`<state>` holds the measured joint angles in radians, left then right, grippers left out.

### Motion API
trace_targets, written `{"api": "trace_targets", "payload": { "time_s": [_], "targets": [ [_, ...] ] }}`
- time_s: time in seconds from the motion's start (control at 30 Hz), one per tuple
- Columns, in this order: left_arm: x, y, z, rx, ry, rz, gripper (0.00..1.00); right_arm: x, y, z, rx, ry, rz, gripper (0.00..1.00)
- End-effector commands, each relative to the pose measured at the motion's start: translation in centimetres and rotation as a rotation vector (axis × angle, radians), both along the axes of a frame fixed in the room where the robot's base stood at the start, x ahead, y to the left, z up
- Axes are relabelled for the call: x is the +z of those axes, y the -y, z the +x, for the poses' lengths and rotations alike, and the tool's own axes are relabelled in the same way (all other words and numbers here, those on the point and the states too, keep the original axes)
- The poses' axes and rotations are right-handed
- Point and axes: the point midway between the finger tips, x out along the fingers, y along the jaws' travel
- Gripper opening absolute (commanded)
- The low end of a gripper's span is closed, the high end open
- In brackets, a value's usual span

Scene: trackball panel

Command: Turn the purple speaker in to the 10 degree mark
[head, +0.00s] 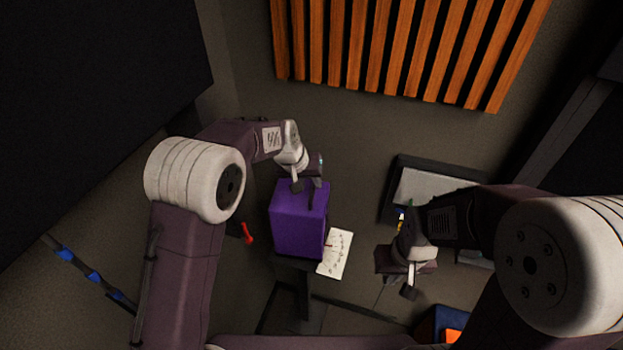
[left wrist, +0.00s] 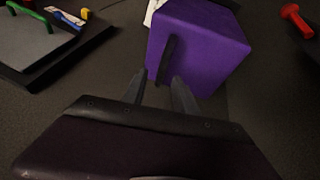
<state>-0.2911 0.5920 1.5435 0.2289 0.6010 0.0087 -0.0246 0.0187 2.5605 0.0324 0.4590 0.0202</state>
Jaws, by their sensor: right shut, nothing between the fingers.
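The purple speaker (head: 298,228) is a box standing beside a white card with scale marks (head: 338,262), in the middle of the head view. In the left wrist view the speaker (left wrist: 205,45) is just beyond the fingers, with a dark strip along its near face; I cannot tell what the strip is. My left gripper (head: 304,188) is at the speaker's upper edge in the head view, its fingers apart with nothing seen between them. Contact with the speaker cannot be told. My right gripper (head: 409,291) is shut and empty, to the right of the card. The mark numbers are too small to read.
A red object (head: 247,233) lies left of the speaker. A dark case with a grey panel (head: 430,187) is at the right. An orange slatted panel (head: 400,50) is at the top. A blue and orange object (head: 445,325) is at the bottom right.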

Motion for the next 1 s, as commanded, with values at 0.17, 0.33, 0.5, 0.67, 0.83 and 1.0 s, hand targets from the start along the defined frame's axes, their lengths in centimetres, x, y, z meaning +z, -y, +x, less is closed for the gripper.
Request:
{"api": "trace_targets", "payload": {
  "time_s": [0.17, 0.33, 0.5, 0.67, 0.83, 1.0],
  "targets": [
    [-2.1, 0.6, 0.9, 0.0, -0.001, 0.001, 0.34, 1.5, 0.0, 0.0, 0.0, 0.0, 0.0, 0.0],
    [-2.9, 0.7, 1.2, 0.0, 0.002, 0.0, 0.34, 1.6, 0.0, 0.0, 0.0, 0.0, 0.0, 0.0],
    [-2.9, 0.7, 1.2, 0.0, 0.002, 0.0, 0.32, 1.5, 0.0, 0.0, 0.0, 0.0, 0.0, 0.0],
    [-2.9, 0.7, 1.1, 0.0, 0.002, 0.0, 0.0, 1.5, 0.0, 0.0, 0.0, 0.0, 0.0, 0.0],
    [-2.9, 0.7, 1.2, 0.001, 0.003, 0.0, 0.0, 1.5, 0.0, 0.0, 0.0, 0.0, 0.0, 0.0],
    [-2.9, 0.7, 1.2, 0.001, 0.003, 0.0, 0.0, 1.5, 0.0, 0.0, 0.0, 0.0, 0.0, 0.0]
  ]
}}
